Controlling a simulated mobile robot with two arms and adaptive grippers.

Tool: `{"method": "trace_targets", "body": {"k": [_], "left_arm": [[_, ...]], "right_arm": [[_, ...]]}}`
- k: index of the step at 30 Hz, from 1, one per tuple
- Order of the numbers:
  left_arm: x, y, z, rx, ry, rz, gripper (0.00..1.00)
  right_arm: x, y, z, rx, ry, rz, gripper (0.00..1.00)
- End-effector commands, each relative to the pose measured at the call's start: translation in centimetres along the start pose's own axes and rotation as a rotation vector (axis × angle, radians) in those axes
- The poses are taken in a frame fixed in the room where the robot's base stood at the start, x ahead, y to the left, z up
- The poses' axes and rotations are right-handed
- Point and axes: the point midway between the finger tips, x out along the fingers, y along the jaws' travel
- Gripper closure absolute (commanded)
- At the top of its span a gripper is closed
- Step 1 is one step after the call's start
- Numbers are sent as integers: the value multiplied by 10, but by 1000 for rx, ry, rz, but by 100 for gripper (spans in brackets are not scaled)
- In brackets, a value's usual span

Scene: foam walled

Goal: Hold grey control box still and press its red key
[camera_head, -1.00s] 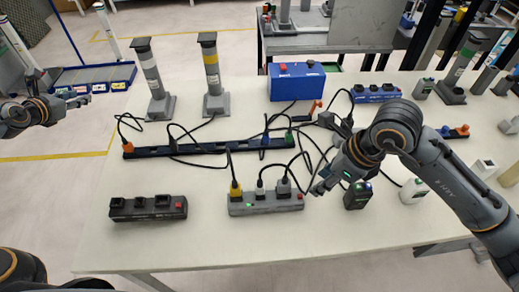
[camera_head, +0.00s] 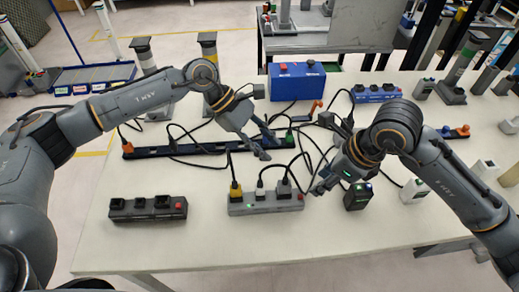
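A light grey power-strip-like box (camera_head: 262,208) lies near the table's front, with yellow, grey and dark plugs in its top and a small green light. A small red key (camera_head: 299,197) is at its right end; I take this as the grey control box. My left gripper (camera_head: 264,154) hangs above and behind the box, pointing down and apart from it. My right gripper (camera_head: 316,190) is low, just beside the box's right end near the red key; I cannot tell if it touches. The finger openings of both are too small to judge.
A dark box (camera_head: 148,208) with its own red key lies to the left. A long dark strip (camera_head: 210,148) with cables lies behind. A blue box (camera_head: 297,82) stands at the back. A black device (camera_head: 357,196) is right of my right gripper. The table's front is clear.

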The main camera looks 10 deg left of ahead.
Motion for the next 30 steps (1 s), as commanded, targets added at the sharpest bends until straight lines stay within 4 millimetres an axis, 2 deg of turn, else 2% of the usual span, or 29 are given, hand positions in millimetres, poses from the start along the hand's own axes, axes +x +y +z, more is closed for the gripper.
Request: {"method": "trace_targets", "body": {"k": [1, 2, 4, 6, 12, 17, 23, 30], "left_arm": [[9, -9, 31, 144, 27, -86, 65], [12, -16, 42, 226, 57, -136, 65], [12, -31, 56, 408, 147, -237, 65], [6, -41, 58, 567, 254, -317, 65], [-22, -50, 49, 838, 507, -452, 65], [-26, -51, 42, 894, 573, -486, 65], [-6, -57, 24, 892, 571, -490, 65], [31, -64, -7, 890, 570, -487, 65]], "right_arm": [[0, 0, 0, 0, 0, 0, 62], [0, 0, 0, 0, 0, 0, 62], [0, 0, 0, 0, 0, 0, 62], [0, 0, 0, 0, 0, 0, 62], [0, 0, 0, 0, 0, 0, 62], [0, 0, 0, 0, 0, 0, 62], [0, 0, 0, 0, 0, 0, 62], [0, 0, 0, 0, 0, 0, 62]]}}
